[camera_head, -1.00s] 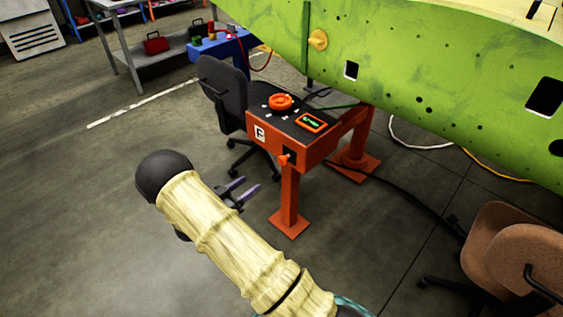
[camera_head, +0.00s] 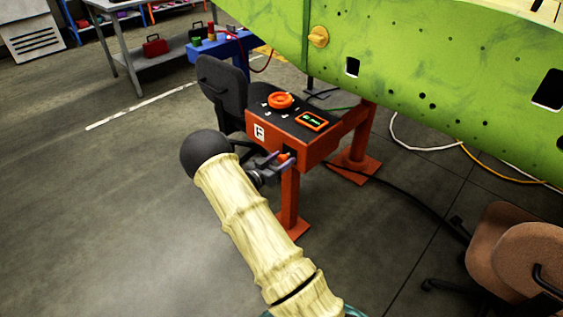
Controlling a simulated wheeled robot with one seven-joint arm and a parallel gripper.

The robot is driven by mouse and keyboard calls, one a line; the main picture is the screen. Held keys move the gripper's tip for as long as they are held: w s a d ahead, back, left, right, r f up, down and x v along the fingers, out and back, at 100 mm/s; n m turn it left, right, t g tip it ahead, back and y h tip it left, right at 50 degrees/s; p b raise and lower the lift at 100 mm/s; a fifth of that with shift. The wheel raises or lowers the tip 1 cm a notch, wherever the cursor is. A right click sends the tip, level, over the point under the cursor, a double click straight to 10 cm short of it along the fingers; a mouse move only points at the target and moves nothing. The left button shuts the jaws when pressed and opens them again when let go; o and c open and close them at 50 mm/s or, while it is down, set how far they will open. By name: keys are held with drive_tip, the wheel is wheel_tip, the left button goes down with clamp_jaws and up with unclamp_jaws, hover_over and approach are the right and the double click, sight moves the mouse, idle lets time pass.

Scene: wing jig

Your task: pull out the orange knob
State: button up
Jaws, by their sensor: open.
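The orange knob (camera_head: 284,156) is on the front face of the orange console (camera_head: 320,150), below its dark top and to the right of the white label marked F. My gripper (camera_head: 280,162) is open, with its grey-purple fingers at the knob. The fingers seem to be on either side of the knob and partly hide it. I cannot tell whether they touch it. My arm, in a pale wrinkled sleeve, reaches up from the bottom of the view.
The console carries an orange ring (camera_head: 281,100) and a small framed screen (camera_head: 312,121). A dark office chair (camera_head: 222,90) stands behind it at left. A large green wing panel (camera_head: 430,70) hangs over the right. A brown chair (camera_head: 515,250) stands at lower right. Floor at left is clear.

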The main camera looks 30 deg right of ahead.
sight(280, 161)
drive_tip(key=shift+d, duration=0.15)
clamp_jaws()
drive_tip(key=shift+p+v, duration=0.65)
drive_tip(key=shift+v, duration=0.9)
drive_tip(key=shift+a, duration=0.25)
unclamp_jaws()
drive_tip(key=shift+a, duration=0.1)
drive_tip(key=p+v, duration=0.3)
drive_tip(key=v, duration=1.4)
drive_tip(key=shift+r, duration=0.15)
